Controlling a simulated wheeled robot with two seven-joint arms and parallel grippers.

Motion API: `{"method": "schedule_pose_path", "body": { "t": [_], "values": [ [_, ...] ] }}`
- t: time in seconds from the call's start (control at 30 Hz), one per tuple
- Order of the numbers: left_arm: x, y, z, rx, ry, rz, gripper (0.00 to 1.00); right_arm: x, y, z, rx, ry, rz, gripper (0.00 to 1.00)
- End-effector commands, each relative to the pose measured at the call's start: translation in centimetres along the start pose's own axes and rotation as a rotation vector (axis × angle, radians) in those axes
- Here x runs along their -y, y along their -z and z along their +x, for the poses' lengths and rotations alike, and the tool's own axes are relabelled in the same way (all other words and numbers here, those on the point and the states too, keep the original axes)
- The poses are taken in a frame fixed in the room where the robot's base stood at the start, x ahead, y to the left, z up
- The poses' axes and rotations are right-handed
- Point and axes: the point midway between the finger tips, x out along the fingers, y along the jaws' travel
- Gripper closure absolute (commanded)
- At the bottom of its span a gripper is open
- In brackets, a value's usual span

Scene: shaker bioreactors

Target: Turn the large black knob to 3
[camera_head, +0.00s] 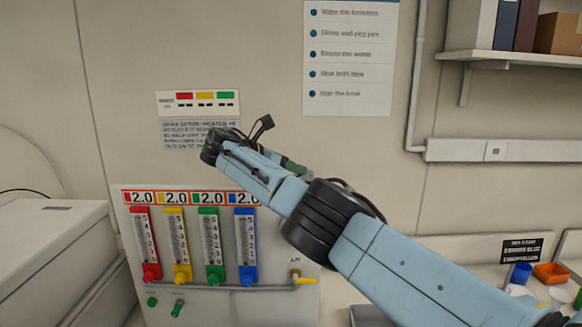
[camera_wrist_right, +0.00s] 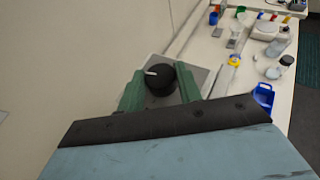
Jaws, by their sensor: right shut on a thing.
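The large black knob (camera_wrist_right: 161,83) is round, with a white pointer mark that points to the left in the right wrist view. It stands in front of a grey plate (camera_wrist_right: 204,78). My right gripper (camera_wrist_right: 160,76) is shut on the knob, with one green finger on each side of it. No number scale around the knob can be read. In the head view, my right arm hides the knob, and only a bit of green finger of the right gripper (camera_head: 293,166) shows behind the arm. My left gripper is out of view.
Below the arm, a panel (camera_head: 129,250) carries red, yellow, green and blue flow tubes with 2.0 readouts. A label card (camera_head: 199,133) and a poster (camera_head: 347,60) are on the wall. A bench (camera_wrist_right: 215,50) with a blue rack (camera_wrist_right: 263,97) and several small vessels lies at the right.

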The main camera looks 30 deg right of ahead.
Motion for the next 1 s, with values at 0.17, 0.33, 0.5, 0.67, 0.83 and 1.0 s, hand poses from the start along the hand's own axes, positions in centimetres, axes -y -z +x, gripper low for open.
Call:
{"method": "schedule_pose_path", "body": {
  "t": [0.17, 0.33, 0.5, 0.67, 0.83, 1.0],
  "values": [
    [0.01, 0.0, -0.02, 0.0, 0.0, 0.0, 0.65, 0.02, -0.34, -0.12, 0.01, 0.014, 0.011, 0.88],
    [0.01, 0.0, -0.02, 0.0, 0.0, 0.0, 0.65, 0.1, -0.33, -0.17, 0.012, 0.023, 0.014, 0.88],
    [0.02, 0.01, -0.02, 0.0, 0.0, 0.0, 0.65, 0.12, -0.32, -0.16, 0.012, 0.024, 0.015, 0.88],
    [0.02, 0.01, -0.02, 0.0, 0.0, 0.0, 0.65, 0.13, -0.3, -0.15, 0.012, 0.025, 0.014, 0.88],
    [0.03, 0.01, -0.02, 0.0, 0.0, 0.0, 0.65, 0.15, -0.25, -0.14, 0.011, 0.026, 0.013, 0.52],
    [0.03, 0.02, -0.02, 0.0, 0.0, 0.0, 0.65, 0.16, -0.15, -0.12, 0.009, 0.027, 0.012, 0.44]
  ]
}}
